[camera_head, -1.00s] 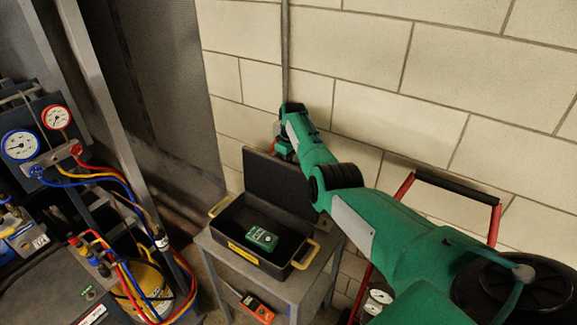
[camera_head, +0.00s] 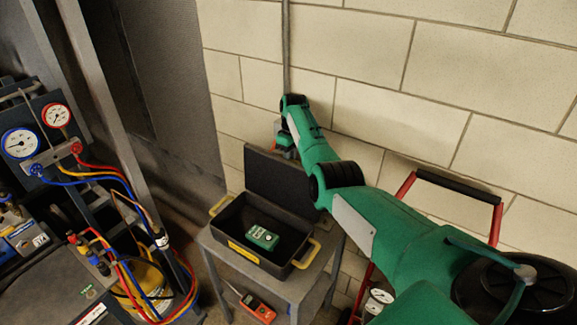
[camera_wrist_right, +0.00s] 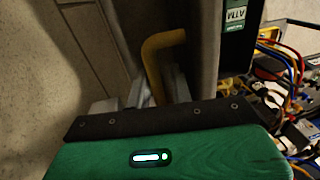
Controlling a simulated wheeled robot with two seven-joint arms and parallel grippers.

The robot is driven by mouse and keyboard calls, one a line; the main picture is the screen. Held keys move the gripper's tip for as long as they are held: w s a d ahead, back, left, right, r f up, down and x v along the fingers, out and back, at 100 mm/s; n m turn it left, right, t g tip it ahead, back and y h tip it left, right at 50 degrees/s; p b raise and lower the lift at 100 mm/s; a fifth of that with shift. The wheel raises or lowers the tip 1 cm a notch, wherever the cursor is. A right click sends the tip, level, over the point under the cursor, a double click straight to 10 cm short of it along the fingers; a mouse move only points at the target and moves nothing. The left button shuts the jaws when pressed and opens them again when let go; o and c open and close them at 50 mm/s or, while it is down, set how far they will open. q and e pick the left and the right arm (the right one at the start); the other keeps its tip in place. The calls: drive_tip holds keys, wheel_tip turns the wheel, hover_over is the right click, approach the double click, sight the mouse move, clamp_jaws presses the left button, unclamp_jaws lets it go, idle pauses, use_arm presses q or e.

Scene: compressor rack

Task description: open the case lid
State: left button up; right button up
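The black case (camera_head: 225,232) stands on a small grey table, with its lid (camera_head: 272,182) raised about upright at the back. A green device (camera_head: 262,237) lies inside the case. My right arm reaches in from the right, and its wrist end is behind the lid by the wall. The right gripper's fingertips are hidden in the head view. In the right wrist view, the gripper (camera_wrist_right: 157,90) has its grey fingers beside a yellow handle (camera_wrist_right: 160,45), next to a dark panel. The handle's lower end seems between the fingers; I cannot tell whether they clamp it. My left gripper is not in view.
A block wall (camera_head: 400,90) is close behind the case. A red hand-truck frame (camera_head: 496,222) stands at the right. An orange meter (camera_head: 257,308) lies on the lower shelf. Gauges (camera_head: 20,143) and coloured hoses (camera_head: 150,285) crowd the left side.

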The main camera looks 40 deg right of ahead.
wheel_tip(320, 180, up, 11)
drive_tip(key=d+b, duration=0.1)
drive_tip(key=b, duration=0.2)
drive_tip(key=shift+w+d+r, duration=0.15)
drive_tip(key=shift+w+d, duration=0.1)
drive_tip(key=shift+w, duration=0.05)
